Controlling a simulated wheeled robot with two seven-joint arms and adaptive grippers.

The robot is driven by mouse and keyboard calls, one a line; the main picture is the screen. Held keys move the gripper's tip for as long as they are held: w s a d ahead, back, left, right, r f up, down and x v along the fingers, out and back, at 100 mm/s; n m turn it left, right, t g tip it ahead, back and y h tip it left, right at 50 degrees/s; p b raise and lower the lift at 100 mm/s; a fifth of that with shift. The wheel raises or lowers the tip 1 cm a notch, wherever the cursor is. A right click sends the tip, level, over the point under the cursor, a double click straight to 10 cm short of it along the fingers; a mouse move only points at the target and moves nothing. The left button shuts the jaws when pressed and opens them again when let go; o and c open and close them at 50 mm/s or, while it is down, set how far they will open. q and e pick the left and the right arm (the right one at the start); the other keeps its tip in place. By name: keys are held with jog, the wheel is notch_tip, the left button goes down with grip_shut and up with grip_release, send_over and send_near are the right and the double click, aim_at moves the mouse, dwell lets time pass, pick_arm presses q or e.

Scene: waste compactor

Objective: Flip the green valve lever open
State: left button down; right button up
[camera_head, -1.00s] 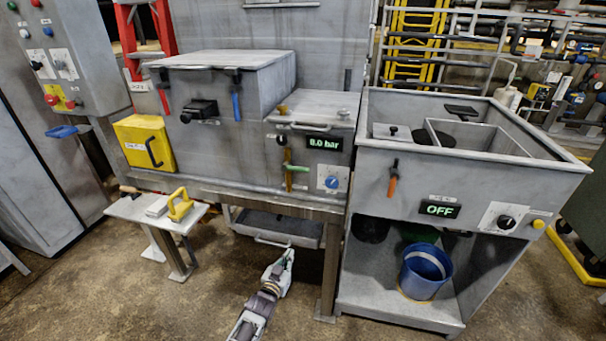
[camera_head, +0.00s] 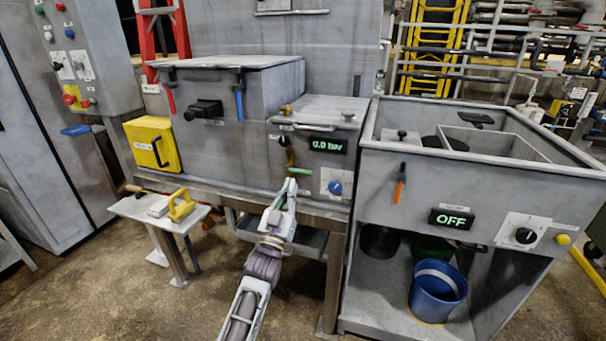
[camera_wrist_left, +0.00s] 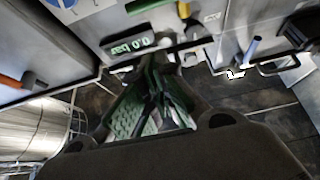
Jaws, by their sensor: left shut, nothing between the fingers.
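The green valve lever (camera_head: 299,171) lies about horizontal on the front of the grey box, pointing right from its brass-coloured valve. It also shows at the top edge of the left wrist view (camera_wrist_left: 147,5). The pressure display (camera_head: 328,146) above and right of it reads 0.0 bar. My left gripper (camera_head: 291,186) is shut and empty just below the lever. Whether its tips touch the lever I cannot tell. Its green-padded fingers (camera_wrist_left: 158,72) fill the middle of the left wrist view. My right gripper is not in view.
A blue dial (camera_head: 335,188) sits right of the lever. An orange lever (camera_head: 399,187) and an OFF display (camera_head: 452,218) are on the sink unit at right. A small table (camera_head: 150,211) with a yellow-handled tool (camera_head: 182,206) stands at left. A blue bucket (camera_head: 438,287) is under the sink.

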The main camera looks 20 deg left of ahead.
pick_arm(q)
jog(key=shift+r, duration=0.15)
jog(key=shift+w+r, duration=0.1)
dwell(0.3)
notch_tip(320, 180, up, 5)
send_over(301, 171)
jog(key=s, duration=0.4)
jog(key=f, duration=0.1)
jog(key=w+f+b, duration=0.1)
jog(key=f+b, duration=0.1)
jog(key=f, duration=0.1)
jog(key=shift+w+d, duration=0.2)
jog(key=shift+d, duration=0.1)
jog(key=shift+f, duration=0.1)
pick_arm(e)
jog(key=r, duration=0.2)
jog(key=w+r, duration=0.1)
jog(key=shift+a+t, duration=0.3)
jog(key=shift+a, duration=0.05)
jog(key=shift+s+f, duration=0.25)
pick_arm(q)
jog(key=shift+d+f+m+h, duration=0.15)
jog(key=shift+m+h, duration=0.25)
jog(key=shift+m, duration=0.2)
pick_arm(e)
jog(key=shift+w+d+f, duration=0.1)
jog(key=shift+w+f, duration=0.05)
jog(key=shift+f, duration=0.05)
